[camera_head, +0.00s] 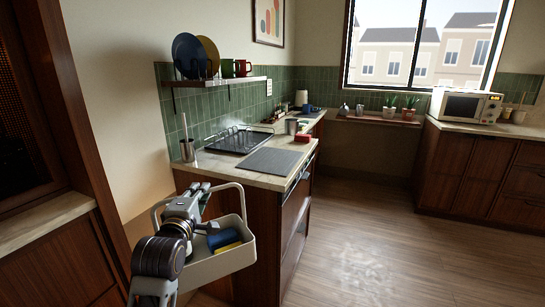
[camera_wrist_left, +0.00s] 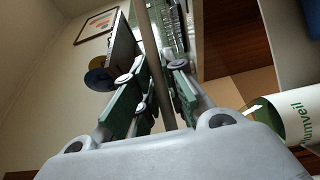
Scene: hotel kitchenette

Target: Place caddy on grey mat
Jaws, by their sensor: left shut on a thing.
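The caddy (camera_head: 232,259) is a pale grey open bin with a raised handle, holding a blue item (camera_head: 222,238) and a yellow item (camera_head: 228,247). My left gripper (camera_head: 199,194) is shut on its handle, in front of the near end of the counter. In the left wrist view, the handle bar (camera_wrist_left: 150,38) runs between the fingers (camera_wrist_left: 155,82). A white bottle with green markings (camera_wrist_left: 297,118) shows at the right there. The grey mat (camera_head: 267,161) lies flat and bare on the counter, beyond and right of the caddy. My right gripper is out of view.
A black dish rack (camera_head: 239,139) stands behind the mat. A utensil holder (camera_head: 188,150) is at the counter's left, and a metal canister (camera_head: 291,126) and red item (camera_head: 302,137) are beyond the mat. A shelf (camera_head: 215,83) with plates and mugs hangs above.

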